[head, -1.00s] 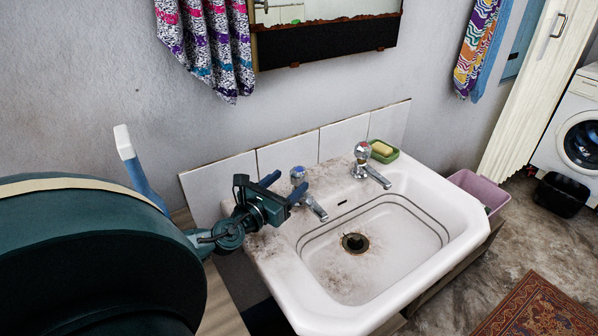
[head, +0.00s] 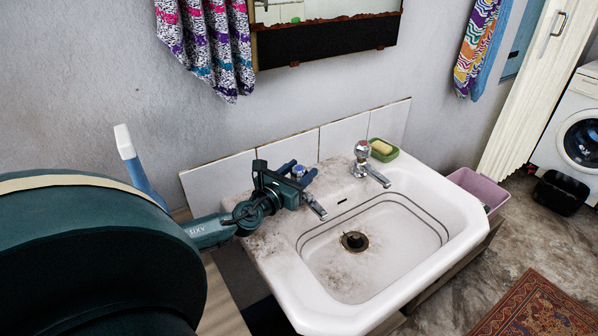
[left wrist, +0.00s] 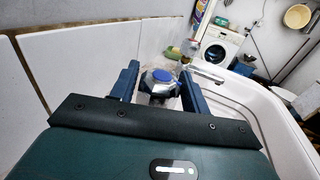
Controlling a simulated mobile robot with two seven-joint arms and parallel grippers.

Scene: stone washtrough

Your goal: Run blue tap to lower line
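The white basin (head: 462,222) is stained brown and shows no water. Two thin dark lines (head: 436,225) run around its inner wall, one below the other. A dark round drain (head: 354,241) sits in its floor; I cannot tell whether it is plugged. The blue-topped chrome tap (head: 298,171) stands on the left of the back ledge, its spout (head: 315,207) over the basin. My left gripper (head: 296,172) is open with its fingers on either side of the tap's head, also seen in the left wrist view (left wrist: 160,82). Finger contact cannot be told. My right gripper is out of view.
A second, red-topped tap (head: 363,155) stands to the right, beside a green soap dish (head: 384,150) with yellow soap. White tiles (head: 220,184) line the wall close behind the left gripper. A pink bin (head: 480,188) stands right of the basin.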

